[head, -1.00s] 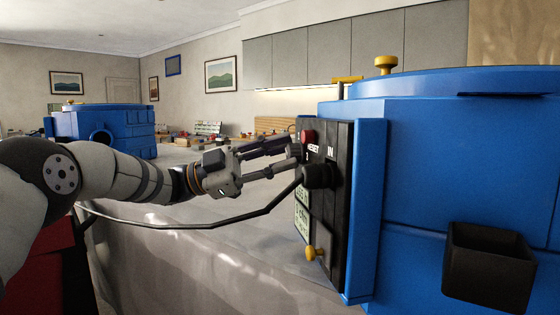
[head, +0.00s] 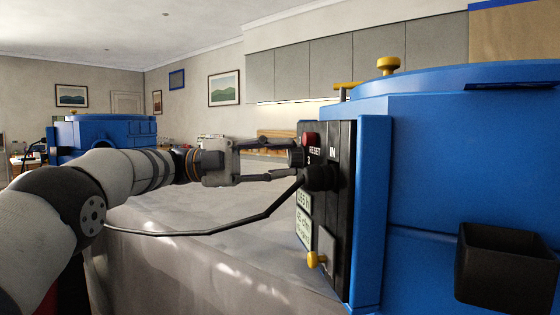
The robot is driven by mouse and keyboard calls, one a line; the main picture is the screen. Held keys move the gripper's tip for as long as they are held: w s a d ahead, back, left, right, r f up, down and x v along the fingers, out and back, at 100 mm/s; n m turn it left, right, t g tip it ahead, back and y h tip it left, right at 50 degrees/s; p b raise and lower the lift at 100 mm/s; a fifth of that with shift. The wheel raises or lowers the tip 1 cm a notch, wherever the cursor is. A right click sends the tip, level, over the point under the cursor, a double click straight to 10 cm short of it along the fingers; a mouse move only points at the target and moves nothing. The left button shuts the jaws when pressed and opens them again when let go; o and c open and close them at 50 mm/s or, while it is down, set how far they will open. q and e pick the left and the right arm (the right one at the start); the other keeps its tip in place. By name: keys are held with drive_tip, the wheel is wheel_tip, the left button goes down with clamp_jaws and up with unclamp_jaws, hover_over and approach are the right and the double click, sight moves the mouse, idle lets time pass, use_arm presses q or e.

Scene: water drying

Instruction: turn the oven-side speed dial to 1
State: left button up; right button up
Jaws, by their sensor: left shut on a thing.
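The speed dial (head: 297,156) is a small dark knob on the black control panel (head: 344,215) of the blue machine at right. A "3" is printed beside it, and the red reset button (head: 309,139) is just above. My left gripper (head: 289,162) reaches in from the left, its two fingers one above the other, shut on the dial. The fingers hide part of the dial, and its pointer cannot be read. My right gripper is out of view.
A black plug (head: 318,177) sits in the panel just below the dial, and its cable (head: 240,228) hangs below my left arm. A yellow knob (head: 316,259) juts from the panel's bottom. Another blue machine (head: 105,135) stands at far left.

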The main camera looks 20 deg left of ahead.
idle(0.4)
use_arm(q)
drive_tip(key=o, duration=1.2)
drive_tip(key=shift+c, duration=0.2)
